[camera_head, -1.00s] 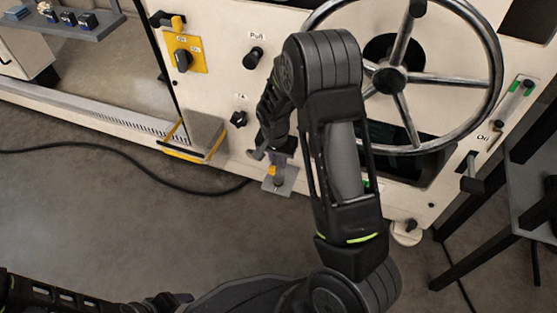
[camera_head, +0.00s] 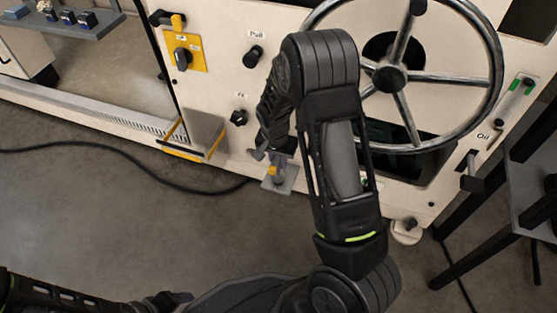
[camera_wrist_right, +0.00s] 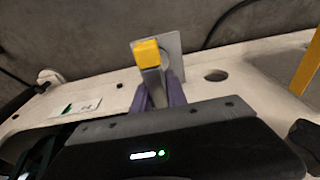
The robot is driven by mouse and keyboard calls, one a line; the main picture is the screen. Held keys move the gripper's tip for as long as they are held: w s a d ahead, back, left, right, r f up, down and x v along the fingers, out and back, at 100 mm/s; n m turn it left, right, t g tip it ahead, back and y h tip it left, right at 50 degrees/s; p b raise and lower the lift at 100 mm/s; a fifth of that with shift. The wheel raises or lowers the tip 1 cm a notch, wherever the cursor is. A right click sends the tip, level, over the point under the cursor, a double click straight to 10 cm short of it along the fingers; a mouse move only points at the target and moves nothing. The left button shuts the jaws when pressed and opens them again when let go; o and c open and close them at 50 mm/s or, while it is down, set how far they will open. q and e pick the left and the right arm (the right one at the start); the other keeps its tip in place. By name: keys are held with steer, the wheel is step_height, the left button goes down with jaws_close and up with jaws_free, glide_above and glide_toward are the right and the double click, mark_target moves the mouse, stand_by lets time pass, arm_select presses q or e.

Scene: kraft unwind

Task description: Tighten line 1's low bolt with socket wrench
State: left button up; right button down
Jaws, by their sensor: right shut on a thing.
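My right gripper (camera_head: 276,155) is low at the front of the cream machine, beside its lower edge. In the right wrist view, its fingers (camera_wrist_right: 160,94) are shut on the grey shank of a tool, which I take to be the socket wrench (camera_wrist_right: 152,78). The tool has a yellow block (camera_wrist_right: 146,52) at its end, which shows small in the head view (camera_head: 272,170). A grey plate (camera_head: 287,185) lies just under the tool. The low bolt is hidden or too small to make out, so I cannot tell whether the socket sits on it.
A large handwheel (camera_head: 390,78) stands out from the machine at right. A yellow switch plate (camera_head: 198,54) and black knobs (camera_head: 253,57) are on the panel. A black cable (camera_head: 120,150) lies on the floor. A dark stool or table frame (camera_head: 535,195) stands at far right.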

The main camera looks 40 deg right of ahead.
steer(key=shift+f, duration=0.1)
stand_by(0.3)
steer(key=shift+m+p, duration=0.3)
steer(key=shift+m, duration=0.8)
steer(key=shift+f, duration=0.1)
steer(key=shift+m+g+p, duration=0.3)
steer(key=shift+m+p, duration=0.15)
steer(key=shift+m, duration=0.75)
